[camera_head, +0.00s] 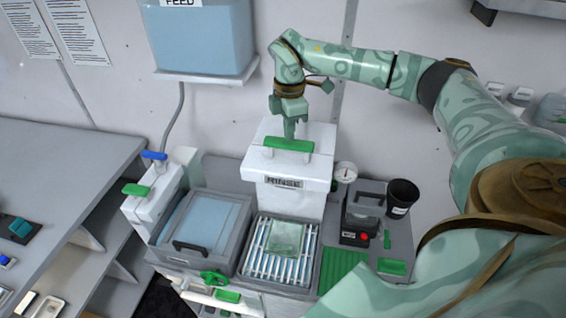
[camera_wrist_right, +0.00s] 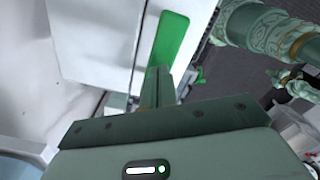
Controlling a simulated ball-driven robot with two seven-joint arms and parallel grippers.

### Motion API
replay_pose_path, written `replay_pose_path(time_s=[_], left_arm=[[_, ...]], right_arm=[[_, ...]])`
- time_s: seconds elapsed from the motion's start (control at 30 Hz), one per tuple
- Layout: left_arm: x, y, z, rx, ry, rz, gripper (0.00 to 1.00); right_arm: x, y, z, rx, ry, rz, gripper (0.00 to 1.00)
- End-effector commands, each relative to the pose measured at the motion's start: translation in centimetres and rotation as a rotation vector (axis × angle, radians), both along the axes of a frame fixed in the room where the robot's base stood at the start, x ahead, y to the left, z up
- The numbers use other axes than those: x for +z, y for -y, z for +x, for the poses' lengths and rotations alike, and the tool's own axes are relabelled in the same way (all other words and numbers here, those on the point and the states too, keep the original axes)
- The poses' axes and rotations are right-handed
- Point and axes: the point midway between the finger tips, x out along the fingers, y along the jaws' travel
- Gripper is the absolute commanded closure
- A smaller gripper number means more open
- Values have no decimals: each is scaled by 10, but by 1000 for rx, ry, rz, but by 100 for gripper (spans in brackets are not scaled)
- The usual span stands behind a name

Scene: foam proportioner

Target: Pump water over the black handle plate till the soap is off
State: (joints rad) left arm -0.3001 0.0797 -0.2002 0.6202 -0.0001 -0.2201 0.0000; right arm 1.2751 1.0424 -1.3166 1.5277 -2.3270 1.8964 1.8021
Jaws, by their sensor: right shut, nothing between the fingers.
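The white rinse pump (camera_head: 290,190), labelled RINSE, stands behind a slatted rack with a green bar handle (camera_head: 288,145) on top. My right gripper (camera_head: 289,134) points down with its shut, empty fingers at the middle of this handle. In the right wrist view the fingertips (camera_wrist_right: 158,72) overlap the green handle (camera_wrist_right: 170,42); I cannot tell whether they touch it. A pale greenish, see-through plate (camera_head: 286,238) lies on the rack below the pump. I cannot make out a black handle on it, or whether soap is on it. My left gripper is not seen.
Left of the rack is a grey basin (camera_head: 243,222) with a bluish cover and black handle (camera_head: 190,247). To the right are a gauge (camera_head: 346,172), a dark device (camera_head: 362,214) and a black cup (camera_head: 402,198).

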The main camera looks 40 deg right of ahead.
Motion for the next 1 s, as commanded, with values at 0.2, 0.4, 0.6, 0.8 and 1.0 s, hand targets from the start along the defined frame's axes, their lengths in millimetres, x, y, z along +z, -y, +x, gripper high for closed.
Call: replay_pose_path(time_s=[0.2, 0.4, 0.6, 0.8, 1.0], left_arm=[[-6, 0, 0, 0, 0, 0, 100], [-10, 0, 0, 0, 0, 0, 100], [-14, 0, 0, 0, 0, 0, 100], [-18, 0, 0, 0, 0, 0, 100], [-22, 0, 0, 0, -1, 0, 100]], right_arm=[[-9, 0, 0, 0, 0, 0, 100], [-16, 0, 0, 0, 1, 0, 100], [-23, 0, 0, 0, -1, 0, 100], [-31, 0, 0, 0, -2, 0, 100], [-38, 0, -1, 0, -3, 0, 100]])
